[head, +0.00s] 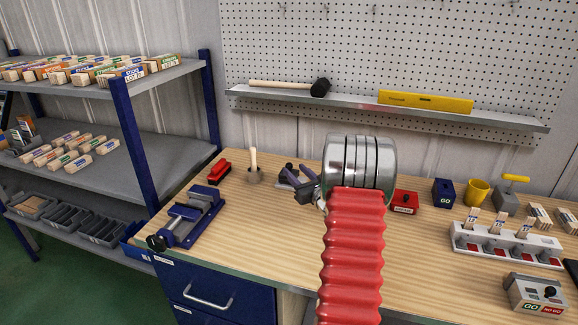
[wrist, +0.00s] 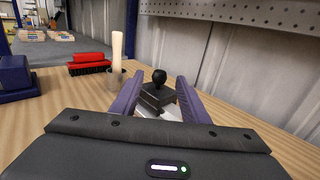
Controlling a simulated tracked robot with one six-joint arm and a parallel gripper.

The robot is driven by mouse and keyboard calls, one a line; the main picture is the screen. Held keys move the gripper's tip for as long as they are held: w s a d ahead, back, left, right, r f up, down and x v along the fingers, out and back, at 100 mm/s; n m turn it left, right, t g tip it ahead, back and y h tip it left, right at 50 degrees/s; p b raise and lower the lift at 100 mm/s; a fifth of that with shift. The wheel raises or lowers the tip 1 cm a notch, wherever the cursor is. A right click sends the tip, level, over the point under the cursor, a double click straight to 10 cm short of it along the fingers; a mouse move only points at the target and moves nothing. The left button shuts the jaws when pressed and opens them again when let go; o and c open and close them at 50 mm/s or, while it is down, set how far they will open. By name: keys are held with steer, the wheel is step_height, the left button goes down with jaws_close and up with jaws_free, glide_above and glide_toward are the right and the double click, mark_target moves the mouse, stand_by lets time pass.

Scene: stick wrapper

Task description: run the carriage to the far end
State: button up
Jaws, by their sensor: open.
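A dark carriage with a round black knob (wrist: 158,78) on top stands ahead of my gripper in the wrist view. It sits on a pale base (wrist: 147,113), most of which is hidden. In the head view a dark part of it (head: 287,169) shows just behind my gripper (head: 297,176), and my arm hides the rest. In the wrist view the two purple fingers of my gripper (wrist: 158,87) stand apart on either side of the knob. The gripper is open and nothing is clamped in it. I cannot tell whether a finger touches the carriage.
A blue vise (head: 188,217), a red brush (head: 220,172) and a pot with a wooden handle (head: 254,174) stand left on the bench. The pegboard wall is behind.

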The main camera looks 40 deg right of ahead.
mark_target(291, 166)
steer(key=shift+x, duration=2.95)
steer(key=shift+c, duration=0.2)
jaws_close()
